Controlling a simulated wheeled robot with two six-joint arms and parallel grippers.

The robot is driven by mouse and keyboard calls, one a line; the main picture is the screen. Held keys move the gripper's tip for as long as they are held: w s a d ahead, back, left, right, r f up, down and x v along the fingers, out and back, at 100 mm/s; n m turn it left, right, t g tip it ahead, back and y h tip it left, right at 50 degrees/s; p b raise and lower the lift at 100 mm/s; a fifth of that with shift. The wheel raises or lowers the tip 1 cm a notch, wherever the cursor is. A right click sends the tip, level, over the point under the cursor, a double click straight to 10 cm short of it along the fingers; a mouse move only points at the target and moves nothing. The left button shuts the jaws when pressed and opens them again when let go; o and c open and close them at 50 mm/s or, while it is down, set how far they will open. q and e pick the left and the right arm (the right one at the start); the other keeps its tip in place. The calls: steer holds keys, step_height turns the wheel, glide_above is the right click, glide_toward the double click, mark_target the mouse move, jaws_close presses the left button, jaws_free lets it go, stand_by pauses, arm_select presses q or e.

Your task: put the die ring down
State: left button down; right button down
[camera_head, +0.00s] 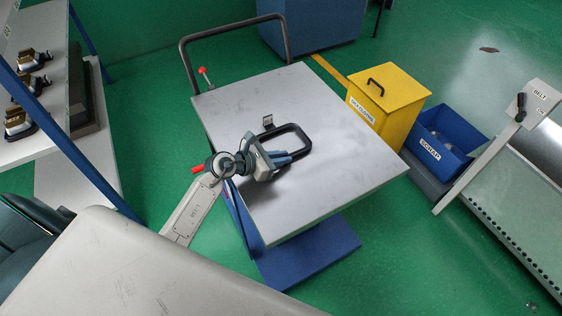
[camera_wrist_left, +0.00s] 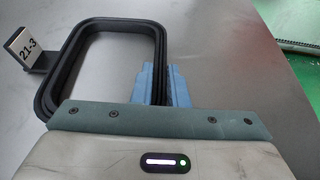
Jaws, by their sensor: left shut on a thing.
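The die ring (camera_head: 308,142) is a black rounded rectangular frame with a small upright tag. In the wrist view the ring (camera_wrist_left: 160,45) shows at the upper left, its tag (camera_wrist_left: 22,47) reading 21-3. My left gripper (camera_head: 284,159) is shut on the near side of the ring, its blue fingers (camera_wrist_left: 165,85) at the ring's right near corner. The ring lies over the grey top of a cart (camera_head: 345,185); I cannot tell whether it touches the surface. The gripper body hides part of the ring's near edge. My right gripper is not in view.
The cart top is otherwise bare, and its dark push handle (camera_head: 235,35) stands at the back. A yellow lidded bin (camera_head: 390,95) and a blue scrap bin (camera_head: 445,140) stand to the right. A conveyor (camera_head: 515,185) is farther right. A shelf (camera_head: 65,170) holds parts at left.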

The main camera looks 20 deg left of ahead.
arm_select(q)
steer(key=c, duration=1.4)
jaws_free()
steer(key=shift+c, duration=0.2)
steer(key=shift+s+a, duration=0.1)
steer(key=shift+s, duration=0.05)
steer(key=shift+s+a, duration=0.2)
steer(key=shift+s, duration=0.05)
steer(key=b+v, duration=0.2)
steer(key=v, duration=0.7)
steer(key=shift+r, duration=0.1)
steer(key=shift+b+v, duration=0.35)
steer(key=shift+v, duration=0.7)
steer(key=shift+r, duration=0.1)
steer(key=shift+d, duration=0.1)
